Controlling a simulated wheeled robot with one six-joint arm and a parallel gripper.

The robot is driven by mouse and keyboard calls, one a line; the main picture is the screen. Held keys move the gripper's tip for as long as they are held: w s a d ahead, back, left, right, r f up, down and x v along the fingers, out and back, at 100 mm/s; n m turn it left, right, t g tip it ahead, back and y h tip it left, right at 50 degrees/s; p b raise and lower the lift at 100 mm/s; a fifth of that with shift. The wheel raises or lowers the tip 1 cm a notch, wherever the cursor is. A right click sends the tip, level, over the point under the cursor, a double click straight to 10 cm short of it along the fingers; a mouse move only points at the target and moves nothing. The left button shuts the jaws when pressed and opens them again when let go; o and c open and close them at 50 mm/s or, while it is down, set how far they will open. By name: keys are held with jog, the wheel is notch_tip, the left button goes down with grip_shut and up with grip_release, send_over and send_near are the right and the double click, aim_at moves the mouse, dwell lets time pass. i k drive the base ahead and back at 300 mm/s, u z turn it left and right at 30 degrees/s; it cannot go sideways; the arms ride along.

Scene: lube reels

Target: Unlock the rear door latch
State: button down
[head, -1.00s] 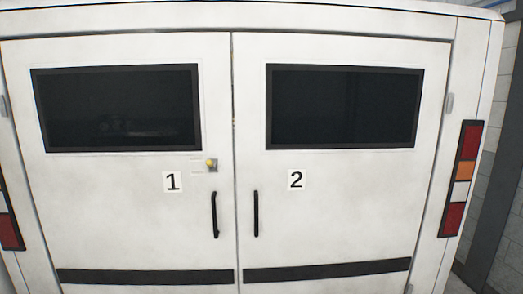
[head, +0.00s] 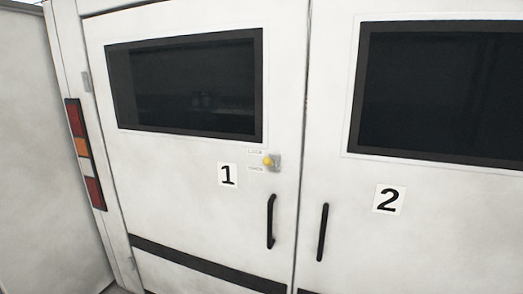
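The rear door latch (head: 271,161) is a small grey plate with a yellow knob on the left door, near the seam between the doors. Two small labels stand to its left; the upper one seems to read LOCK, the lower is too small to read surely. The left door (head: 180,190) is marked 1 and has a black upright handle (head: 271,221) below the latch. The right door (head: 400,250) is marked 2 and has its own black handle (head: 323,232). Both doors look shut. My gripper is not in view.
Each door has a dark window, the left one (head: 190,85) and the right one (head: 440,90). A red and orange tail light (head: 85,153) is on the vehicle's left edge. A pale wall (head: 35,150) stands at the far left.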

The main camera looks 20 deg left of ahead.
aim_at(266, 161)
jog(key=u, duration=0.85)
jog(key=i, duration=0.9)
jog(key=u, duration=0.9)
